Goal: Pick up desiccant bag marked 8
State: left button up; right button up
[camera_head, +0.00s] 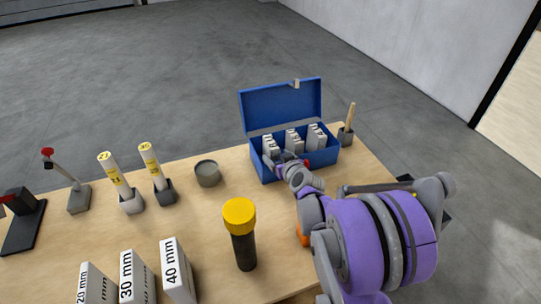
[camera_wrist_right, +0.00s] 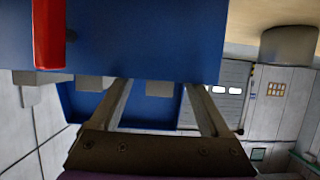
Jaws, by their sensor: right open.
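Several white bags (camera_head: 293,140) stand in three groups inside the open blue box (camera_head: 325,154). Their markings are too small to read, so I cannot tell which one is marked 8. My right gripper (camera_head: 280,160) is at the box's front left, partly hidden by its own wrist, close to the left group of bags (camera_head: 269,144). In the right wrist view its two fingers (camera_wrist_right: 158,98) are apart with nothing visibly held, and the blue box wall (camera_wrist_right: 150,40) fills the top. Pale bag ends (camera_wrist_right: 160,88) show near the fingers. My left gripper is not in view.
The box lid (camera_head: 281,104) stands open at the back. A red latch (camera_wrist_right: 48,35) is on the box. A yellow-capped black cylinder (camera_head: 242,245) and a grey cup (camera_head: 207,174) stand to the left of my right arm.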

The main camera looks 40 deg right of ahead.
jog(key=x, duration=0.6)
jog(key=shift+w+f, duration=0.1)
jog(key=shift+w, duration=0.15)
grip_shut()
